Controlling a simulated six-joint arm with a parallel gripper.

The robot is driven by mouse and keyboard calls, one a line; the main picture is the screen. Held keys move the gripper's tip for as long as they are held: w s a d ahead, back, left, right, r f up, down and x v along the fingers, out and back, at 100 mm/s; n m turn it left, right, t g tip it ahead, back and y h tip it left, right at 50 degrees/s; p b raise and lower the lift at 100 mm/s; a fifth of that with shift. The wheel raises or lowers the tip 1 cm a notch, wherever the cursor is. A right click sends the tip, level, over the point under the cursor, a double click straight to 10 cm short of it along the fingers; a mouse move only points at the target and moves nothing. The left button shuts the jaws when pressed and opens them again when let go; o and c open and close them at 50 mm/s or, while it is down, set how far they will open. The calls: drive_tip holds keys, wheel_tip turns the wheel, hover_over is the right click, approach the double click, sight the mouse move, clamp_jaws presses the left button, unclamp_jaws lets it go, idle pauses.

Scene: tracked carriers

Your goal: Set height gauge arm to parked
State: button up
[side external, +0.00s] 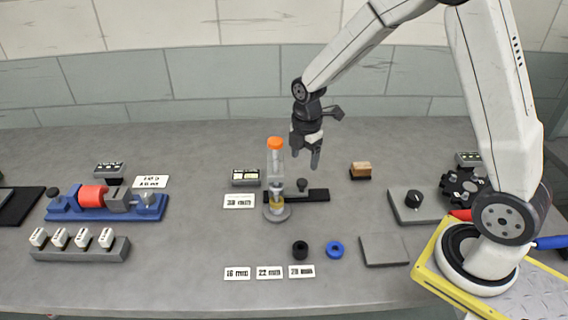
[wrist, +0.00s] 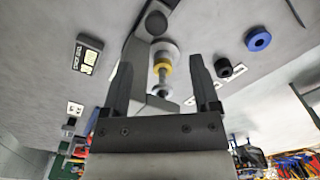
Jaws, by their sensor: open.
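The height gauge seems to be the upright clear column (side external: 274,165) with an orange cap, a yellow band low down and a round grey foot. A dark flat bar (side external: 317,195) with a round black knob (side external: 302,185) lies beside its foot, to the right. In the wrist view the knob (wrist: 155,22) and yellow band (wrist: 163,67) show beyond and between my fingers. Which part is the gauge's arm, I cannot tell for sure. My gripper (side external: 307,158) is open and empty, above the bar and right of the column, apart from both.
A label plate (side external: 239,201) and a dark display block (side external: 245,177) stand left of the column. A black ring (side external: 300,250) and a blue ring (side external: 335,250) lie in front. A wooden-topped block (side external: 360,170) and a knob box (side external: 411,204) stand right.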

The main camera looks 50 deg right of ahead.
sight(302, 181)
drive_tip(key=shift+w+d+f+n, duration=0.1)
drive_tip(key=shift+w+n, duration=0.2)
drive_tip(key=shift+n, duration=0.2)
drive_tip(key=shift+f, duration=3.9)
clamp_jaws()
